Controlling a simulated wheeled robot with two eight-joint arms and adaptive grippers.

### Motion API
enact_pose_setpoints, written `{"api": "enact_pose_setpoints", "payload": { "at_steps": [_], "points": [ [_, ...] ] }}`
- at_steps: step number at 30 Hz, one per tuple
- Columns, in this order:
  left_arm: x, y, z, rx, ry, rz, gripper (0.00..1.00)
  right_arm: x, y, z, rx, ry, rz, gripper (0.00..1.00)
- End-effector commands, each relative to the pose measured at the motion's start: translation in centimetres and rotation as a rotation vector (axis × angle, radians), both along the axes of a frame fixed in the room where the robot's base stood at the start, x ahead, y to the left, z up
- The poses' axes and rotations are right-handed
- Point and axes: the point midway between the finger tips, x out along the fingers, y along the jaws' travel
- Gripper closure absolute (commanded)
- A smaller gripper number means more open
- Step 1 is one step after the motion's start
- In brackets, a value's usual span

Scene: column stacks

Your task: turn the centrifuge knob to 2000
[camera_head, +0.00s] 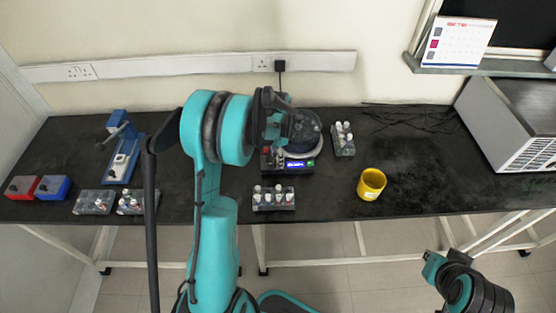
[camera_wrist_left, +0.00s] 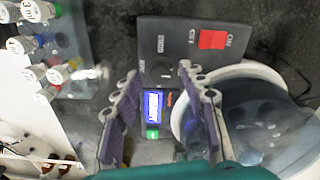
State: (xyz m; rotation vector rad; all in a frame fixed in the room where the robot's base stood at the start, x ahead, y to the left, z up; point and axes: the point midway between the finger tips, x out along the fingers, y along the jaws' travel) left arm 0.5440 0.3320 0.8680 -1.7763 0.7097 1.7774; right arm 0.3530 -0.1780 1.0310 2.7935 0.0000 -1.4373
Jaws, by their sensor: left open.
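The centrifuge (camera_head: 303,133) stands at the back middle of the black bench, with a dark round lid and a lit blue display. In the left wrist view its control panel (camera_wrist_left: 180,30) shows a red switch (camera_wrist_left: 212,39), a blue display (camera_wrist_left: 153,105) with a green patch below, and a dark round knob (camera_wrist_left: 160,70). My left gripper (camera_wrist_left: 158,72) is open, its two fingers on either side of the knob; I cannot tell whether they touch it. In the head view my left gripper (camera_head: 270,140) hides part of the centrifuge. My right gripper does not show; only part of that arm does.
Tube racks stand in front (camera_head: 273,199) and right (camera_head: 343,139) of the centrifuge. A yellow cup (camera_head: 371,184) is farther right, and a grey box (camera_head: 510,120) is at the right end. A blue device (camera_head: 124,150) and red and blue boxes (camera_head: 52,187) are left.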

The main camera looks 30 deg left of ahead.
Motion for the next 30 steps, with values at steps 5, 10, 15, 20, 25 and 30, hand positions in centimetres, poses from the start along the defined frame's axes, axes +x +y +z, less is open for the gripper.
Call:
{"api": "enact_pose_setpoints", "payload": {
  "at_steps": [5,10,15,20,25,30],
  "points": [
    [0.02,-0.01,-0.65,0.000,0.000,0.000,0.58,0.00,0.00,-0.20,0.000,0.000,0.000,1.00],
    [0.02,-0.01,-0.60,0.000,0.000,0.000,0.58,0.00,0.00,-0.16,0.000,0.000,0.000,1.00],
    [0.02,-0.01,-0.59,0.000,0.000,0.000,1.00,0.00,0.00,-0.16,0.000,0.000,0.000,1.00],
    [0.01,-0.01,-0.59,0.000,0.000,0.001,1.00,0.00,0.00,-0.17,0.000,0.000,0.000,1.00],
    [0.01,0.00,-0.60,0.000,0.000,0.017,1.00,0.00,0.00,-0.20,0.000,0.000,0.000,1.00],
    [0.02,0.01,-0.61,0.000,0.000,0.078,1.00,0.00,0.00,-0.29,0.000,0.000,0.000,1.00]
  ]
}}
